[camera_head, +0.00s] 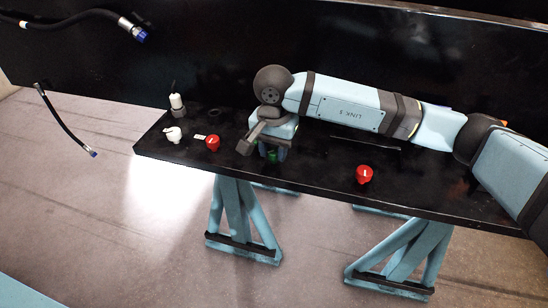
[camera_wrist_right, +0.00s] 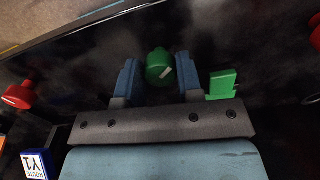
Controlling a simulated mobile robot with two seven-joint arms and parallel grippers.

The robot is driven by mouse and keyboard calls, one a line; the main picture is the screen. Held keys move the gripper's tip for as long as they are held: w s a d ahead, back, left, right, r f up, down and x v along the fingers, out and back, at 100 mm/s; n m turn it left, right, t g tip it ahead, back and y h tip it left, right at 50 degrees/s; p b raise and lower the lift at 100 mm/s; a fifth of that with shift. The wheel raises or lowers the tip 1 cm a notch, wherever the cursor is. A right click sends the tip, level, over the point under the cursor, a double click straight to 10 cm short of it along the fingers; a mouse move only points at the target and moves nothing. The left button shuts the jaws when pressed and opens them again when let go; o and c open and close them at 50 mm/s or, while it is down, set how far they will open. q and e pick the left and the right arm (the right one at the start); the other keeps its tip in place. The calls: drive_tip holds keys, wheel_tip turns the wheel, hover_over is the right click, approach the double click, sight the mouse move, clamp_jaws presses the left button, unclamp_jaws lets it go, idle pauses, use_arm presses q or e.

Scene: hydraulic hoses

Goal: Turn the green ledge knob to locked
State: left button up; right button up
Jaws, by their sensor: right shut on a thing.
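The green knob (camera_wrist_right: 158,63) sits between the two blue fingers of my right gripper (camera_wrist_right: 159,80) in the right wrist view. It has a short white mark, which lies slanted. The right gripper is shut on this knob. In the head view my right gripper (camera_head: 272,151) reaches down to the front part of the black ledge (camera_head: 320,180), and only a little of the green knob (camera_head: 272,157) shows beneath it. A green block (camera_wrist_right: 222,84) lies just right of the fingers in the wrist view. My left gripper is not in view.
Red knobs stand on the ledge left (camera_head: 212,143) and right (camera_head: 364,174) of my gripper. A white knob (camera_head: 172,134) and a white cylinder (camera_head: 176,101) stand at the left end. Black hoses with blue ends (camera_head: 139,34) hang at upper left. A blue ROUTE Y1 label (camera_wrist_right: 35,164) shows in the wrist view.

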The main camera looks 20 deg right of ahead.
drive_tip(key=m+b, duration=0.3)
drive_tip(key=m, duration=0.2)
drive_tip(key=shift+f+b, duration=0.1)
drive_tip(key=shift+b, duration=0.2)
drive_tip(key=shift+m+b, duration=0.45)
drive_tip(key=shift+m, duration=0.55)
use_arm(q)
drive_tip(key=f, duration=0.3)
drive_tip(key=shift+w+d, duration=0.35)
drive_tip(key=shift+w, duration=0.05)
use_arm(e)
drive_tip(key=shift+m, duration=0.3)
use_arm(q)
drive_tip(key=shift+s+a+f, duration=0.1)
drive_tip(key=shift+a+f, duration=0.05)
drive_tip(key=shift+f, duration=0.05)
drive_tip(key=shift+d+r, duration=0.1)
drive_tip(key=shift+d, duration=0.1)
use_arm(e)
drive_tip(key=o, duration=0.9)
